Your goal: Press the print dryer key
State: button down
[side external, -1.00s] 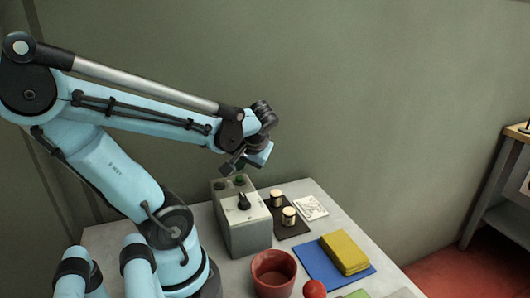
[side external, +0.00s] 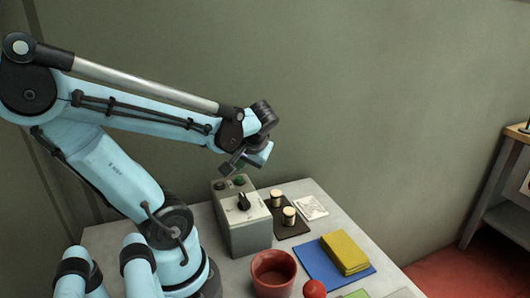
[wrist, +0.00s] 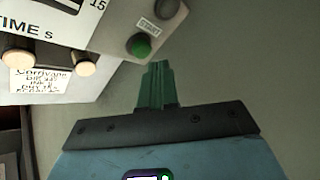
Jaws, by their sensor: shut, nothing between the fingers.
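The print dryer box (side external: 245,237) is grey with a pale sloped panel and a black knob (side external: 244,202). Its green key (side external: 239,181) is on the top; in the wrist view the green key (wrist: 140,45) sits beside a START label. A dark round button (wrist: 166,8) is beside it. My gripper (side external: 239,172) is shut and empty, just over the top of the box by the green key. In the wrist view my gripper's green fingers (wrist: 157,66) end just below and right of the key in the picture. Whether they touch it cannot be told.

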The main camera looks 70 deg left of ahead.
aim_at(242, 178)
jog(key=shift+f, duration=0.2)
dwell(0.7)
jog(key=shift+f, duration=0.25)
jog(key=shift+f, duration=0.4)
dwell(0.7)
dwell(0.3)
jog(key=shift+r, duration=0.85)
jog(key=shift+r, duration=0.1)
jog(key=shift+r, duration=2.4)
jog(key=shift+w, duration=0.1)
